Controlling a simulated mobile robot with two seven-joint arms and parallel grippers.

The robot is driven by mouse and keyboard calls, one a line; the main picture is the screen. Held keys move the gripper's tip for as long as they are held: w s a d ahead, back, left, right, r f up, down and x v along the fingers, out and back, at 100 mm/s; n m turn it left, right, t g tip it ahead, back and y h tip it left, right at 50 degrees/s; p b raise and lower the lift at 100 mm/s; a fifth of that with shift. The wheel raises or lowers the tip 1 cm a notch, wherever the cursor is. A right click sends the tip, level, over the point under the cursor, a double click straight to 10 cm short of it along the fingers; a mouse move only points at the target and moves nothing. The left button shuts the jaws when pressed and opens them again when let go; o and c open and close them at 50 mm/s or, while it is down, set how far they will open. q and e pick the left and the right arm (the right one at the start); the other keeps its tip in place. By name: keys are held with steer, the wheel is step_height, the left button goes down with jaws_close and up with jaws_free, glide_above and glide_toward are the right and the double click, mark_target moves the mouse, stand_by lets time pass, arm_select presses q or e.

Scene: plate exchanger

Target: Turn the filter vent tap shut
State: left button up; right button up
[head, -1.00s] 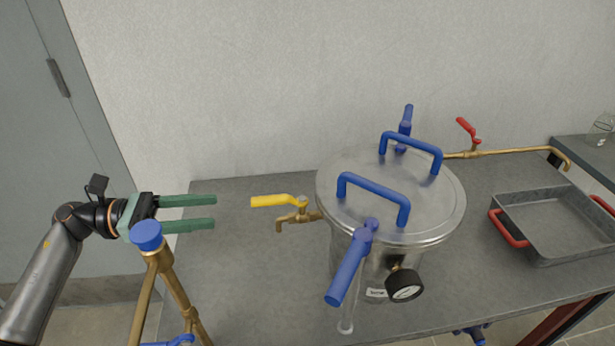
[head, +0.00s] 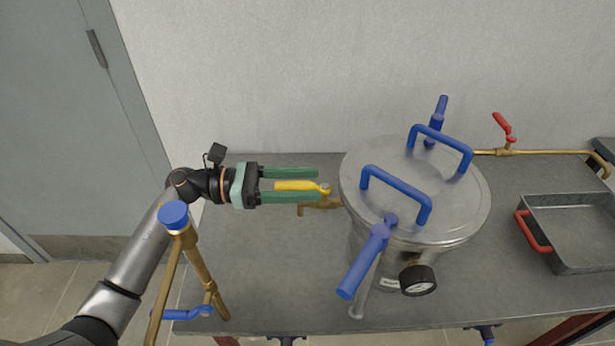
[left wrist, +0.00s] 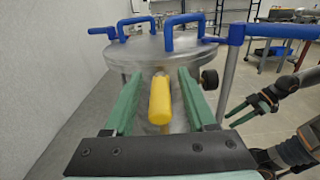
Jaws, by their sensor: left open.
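The filter vent tap is a small brass tap (head: 318,206) on the left side of the steel filter vessel (head: 370,190). Its yellow lever (head: 297,185) points left, away from the vessel. My left gripper (head: 318,184) is open, with one green finger on each side of the lever. In the left wrist view the yellow lever (left wrist: 160,100) lies between the two fingers, with gaps on both sides. The brass body is mostly hidden behind the lever there. My right gripper (left wrist: 243,112) shows at the right of the left wrist view, its fingers apart and empty.
Blue handles (head: 395,195) and clamps stand on the vessel lid, and a gauge (head: 418,280) is on its front. A brass pipe stand with a blue cap (head: 173,215) is close below my left arm. A grey tray (head: 575,225) and a red-handled valve (head: 502,124) are at right.

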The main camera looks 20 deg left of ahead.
arm_select(q)
steer(key=shift+w+d, duration=0.15)
steer(key=shift+d, duration=0.3)
jaws_close()
stand_by(1.2)
